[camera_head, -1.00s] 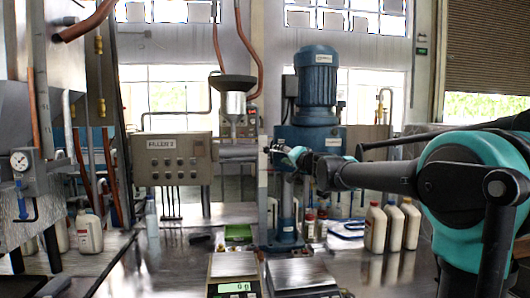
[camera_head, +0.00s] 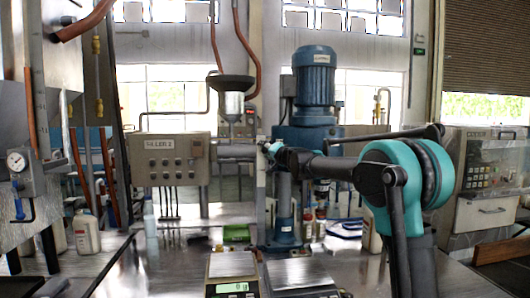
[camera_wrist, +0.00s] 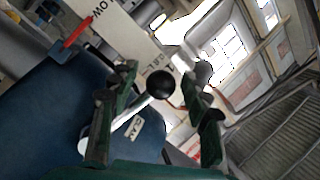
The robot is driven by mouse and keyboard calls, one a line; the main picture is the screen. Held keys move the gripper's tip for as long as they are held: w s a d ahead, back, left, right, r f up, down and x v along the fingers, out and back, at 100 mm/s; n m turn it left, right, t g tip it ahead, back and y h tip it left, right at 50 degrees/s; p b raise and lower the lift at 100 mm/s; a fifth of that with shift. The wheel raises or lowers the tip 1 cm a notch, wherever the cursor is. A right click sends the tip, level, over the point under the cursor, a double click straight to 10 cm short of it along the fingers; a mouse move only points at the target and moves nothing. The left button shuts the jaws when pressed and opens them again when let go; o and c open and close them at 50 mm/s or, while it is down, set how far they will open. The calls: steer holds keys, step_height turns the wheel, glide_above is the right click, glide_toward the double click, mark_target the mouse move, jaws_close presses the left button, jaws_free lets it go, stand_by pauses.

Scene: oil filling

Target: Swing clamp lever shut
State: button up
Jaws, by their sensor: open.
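In the wrist view, a lever with a black ball knob (camera_wrist: 161,88) on a silver rod lies between the two green fingers of my gripper (camera_wrist: 165,93). The fingers are apart, one on each side of the knob, and I cannot tell whether either touches it. The rod runs down to the left, across a blue body (camera_wrist: 60,110). In the head view, my gripper (camera_head: 274,149) is small beside the post in front of the blue motor unit (camera_head: 314,90). The lever cannot be made out there.
A red handle (camera_wrist: 77,32) and a lettered white beam (camera_wrist: 118,28) are near the fingers in the wrist view. In the head view, the filler control box (camera_head: 172,158) is left of my gripper. A green-display scale (camera_head: 232,268) stands below on the metal table.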

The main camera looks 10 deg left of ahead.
steer(key=c, duration=0.7)
